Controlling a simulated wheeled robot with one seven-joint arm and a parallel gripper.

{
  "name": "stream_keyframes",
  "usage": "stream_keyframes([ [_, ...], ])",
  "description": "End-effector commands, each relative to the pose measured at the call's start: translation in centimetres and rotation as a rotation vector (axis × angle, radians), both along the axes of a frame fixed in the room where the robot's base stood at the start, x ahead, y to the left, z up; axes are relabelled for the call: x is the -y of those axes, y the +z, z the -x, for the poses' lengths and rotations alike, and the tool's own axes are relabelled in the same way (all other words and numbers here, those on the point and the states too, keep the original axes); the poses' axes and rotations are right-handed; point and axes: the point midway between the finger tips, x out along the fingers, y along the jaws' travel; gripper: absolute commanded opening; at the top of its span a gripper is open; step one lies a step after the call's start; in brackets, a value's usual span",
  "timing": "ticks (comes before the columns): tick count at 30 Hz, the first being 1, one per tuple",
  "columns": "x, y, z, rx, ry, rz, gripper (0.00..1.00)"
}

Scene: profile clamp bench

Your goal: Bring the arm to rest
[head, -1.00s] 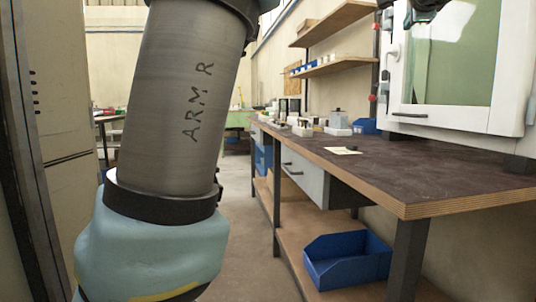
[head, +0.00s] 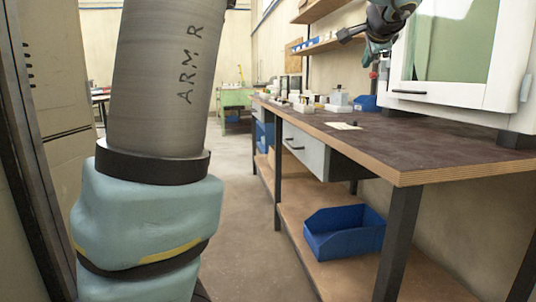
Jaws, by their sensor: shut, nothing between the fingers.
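My gripper (head: 345,36) shows at the top right of the head view, in front of the white cabinet's left edge and above the bench. It is dark and teal, and its end points left. It is shut and holds nothing. My arm (head: 165,120) fills the left part of the view, with a grey link marked "ARM R" above a teal joint with a yellow stripe. The links between this part and my gripper are out of view.
A bench (head: 400,150) with a dark top runs along the right wall. A white cabinet (head: 465,100) stands on it, below and right of my gripper. A blue bin (head: 345,240) sits on the lower shelf. The aisle floor (head: 240,230) is clear.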

Motion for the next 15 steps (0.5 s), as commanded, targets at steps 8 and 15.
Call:
stream_keyframes([
  [8,-11.9,-14.9,0.0,-0.362,0.258,0.158,0.00],
  [15,-22.6,-26.8,5.7,-0.655,0.599,0.399,0.00],
])
